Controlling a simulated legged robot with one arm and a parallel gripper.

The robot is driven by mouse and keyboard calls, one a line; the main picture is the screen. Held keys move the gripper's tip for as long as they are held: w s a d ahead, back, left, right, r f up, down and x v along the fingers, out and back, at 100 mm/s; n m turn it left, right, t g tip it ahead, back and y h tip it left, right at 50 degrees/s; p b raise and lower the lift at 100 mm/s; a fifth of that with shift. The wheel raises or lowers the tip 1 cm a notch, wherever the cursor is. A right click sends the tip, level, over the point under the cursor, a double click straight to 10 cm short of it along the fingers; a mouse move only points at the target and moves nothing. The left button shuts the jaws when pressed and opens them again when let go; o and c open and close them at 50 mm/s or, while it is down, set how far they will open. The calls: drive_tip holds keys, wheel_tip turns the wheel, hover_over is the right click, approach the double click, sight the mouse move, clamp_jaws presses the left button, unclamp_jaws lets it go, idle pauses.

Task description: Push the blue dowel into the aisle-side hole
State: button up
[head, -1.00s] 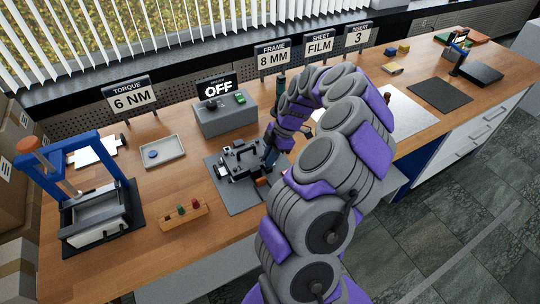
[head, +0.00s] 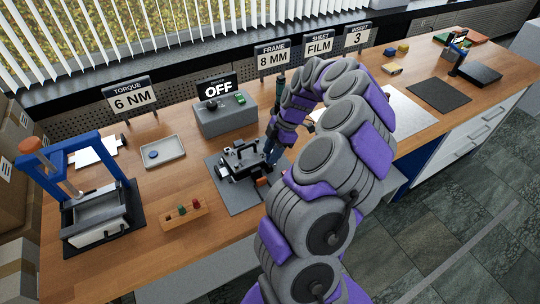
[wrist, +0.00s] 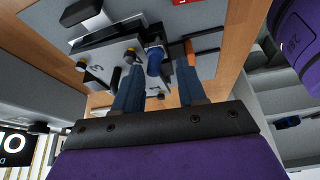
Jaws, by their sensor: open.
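The black and grey fixture (head: 240,163) sits on a grey mat on the bench. Its metal plates, one marked 3, show in the wrist view (wrist: 105,62). The blue dowel (wrist: 154,62) is at the edge of the plates in the wrist view, close to my fingertips. My gripper (wrist: 160,72) is open, with one blue-grey finger on each side of the dowel's place in the picture. I cannot tell whether either finger touches it. In the head view my gripper (head: 273,150) is at the fixture's right side. The aisle-side hole cannot be made out.
An orange block (wrist: 190,52) is close to the right finger. A grey control box (head: 226,115) with an OFF sign stands behind the fixture. A wooden rack (head: 184,215) with small pegs, a tray (head: 163,163) and a blue-framed press (head: 90,205) are to the left.

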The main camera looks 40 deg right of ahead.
drive_tip(key=p+v, duration=0.3)
drive_tip(key=v, duration=1.1)
drive_tip(key=shift+s+d+r, duration=0.25)
drive_tip(key=shift+d, duration=0.05)
drive_tip(key=s+a+r+m+g+h, duration=0.15)
drive_tip(key=a+r, duration=0.35)
drive_tip(key=a, duration=0.8)
drive_tip(key=s+a+r+m, duration=0.15)
drive_tip(key=a+r, duration=0.25)
drive_tip(key=a, duration=0.9)
drive_tip(key=s+a+f+m+h, duration=0.1)
drive_tip(key=s+a+f+m, duration=0.1)
drive_tip(key=s, duration=0.5)
drive_tip(key=s+a+f+m+g+h, duration=0.1)
drive_tip(key=s+a+f+m, duration=0.1)
drive_tip(key=s+m, duration=0.3)
drive_tip(key=s+a+f+m+h, duration=0.1)
drive_tip(key=s+a+m, duration=0.3)
drive_tip(key=s, duration=0.5)
drive_tip(key=shift+f+g, duration=0.35)
drive_tip(key=shift+f, duration=0.2)
